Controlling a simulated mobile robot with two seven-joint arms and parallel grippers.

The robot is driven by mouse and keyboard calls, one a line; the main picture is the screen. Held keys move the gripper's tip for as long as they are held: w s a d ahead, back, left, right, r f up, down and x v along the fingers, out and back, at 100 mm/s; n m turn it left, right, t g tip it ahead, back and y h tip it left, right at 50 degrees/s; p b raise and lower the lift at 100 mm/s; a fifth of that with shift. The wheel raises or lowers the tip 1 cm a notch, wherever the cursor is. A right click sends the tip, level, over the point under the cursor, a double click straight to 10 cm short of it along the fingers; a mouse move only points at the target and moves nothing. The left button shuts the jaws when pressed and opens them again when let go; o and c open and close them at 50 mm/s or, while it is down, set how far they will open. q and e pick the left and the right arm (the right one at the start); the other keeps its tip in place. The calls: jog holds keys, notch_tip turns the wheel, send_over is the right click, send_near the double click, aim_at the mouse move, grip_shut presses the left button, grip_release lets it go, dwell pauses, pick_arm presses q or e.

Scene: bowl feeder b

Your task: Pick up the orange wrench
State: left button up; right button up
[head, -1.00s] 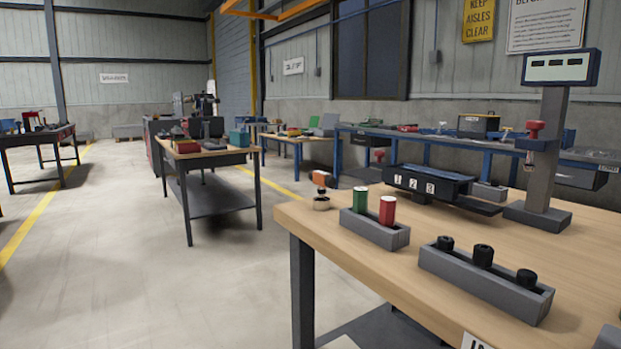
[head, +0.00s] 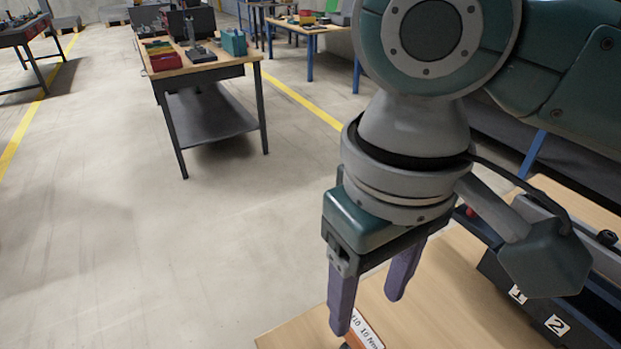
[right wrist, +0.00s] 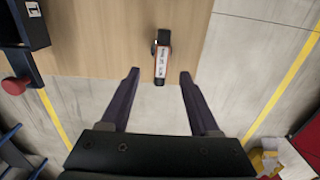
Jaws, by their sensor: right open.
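The orange wrench (right wrist: 161,66) shows in the right wrist view as a short tool with a dark head and an orange-red body bearing a white label. It is at the edge of the wooden bench. In the head view only its labelled part (head: 368,331) shows at the bottom edge, partly cut off. My right gripper (head: 367,311) points down above it, open and empty. In the right wrist view the two fingers (right wrist: 158,76) are spread to either side of the wrench, apart from it. My left gripper is not in view.
The wooden bench top (head: 440,290) lies under my right gripper. A dark numbered box (head: 535,305) stands to the right, partly behind my arm. A red knob (right wrist: 15,85) shows at left in the wrist view. Open floor (head: 150,250) lies left of the bench.

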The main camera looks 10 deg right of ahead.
aim_at(364, 337)
jog(key=f, duration=0.2)
jog(key=s+f, duration=0.1)
jog(key=f, duration=0.1)
jog(key=shift+a+b, duration=0.1)
jog(key=shift+b, duration=0.2)
jog(key=f, duration=0.3)
jog(key=f+b, duration=0.1)
jog(key=f, duration=0.1)
jog(key=shift+w+f, duration=0.25)
jog(key=shift+f, duration=0.05)
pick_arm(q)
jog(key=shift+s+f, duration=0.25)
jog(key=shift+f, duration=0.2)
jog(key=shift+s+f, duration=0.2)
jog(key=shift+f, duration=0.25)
pick_arm(e)
grip_shut()
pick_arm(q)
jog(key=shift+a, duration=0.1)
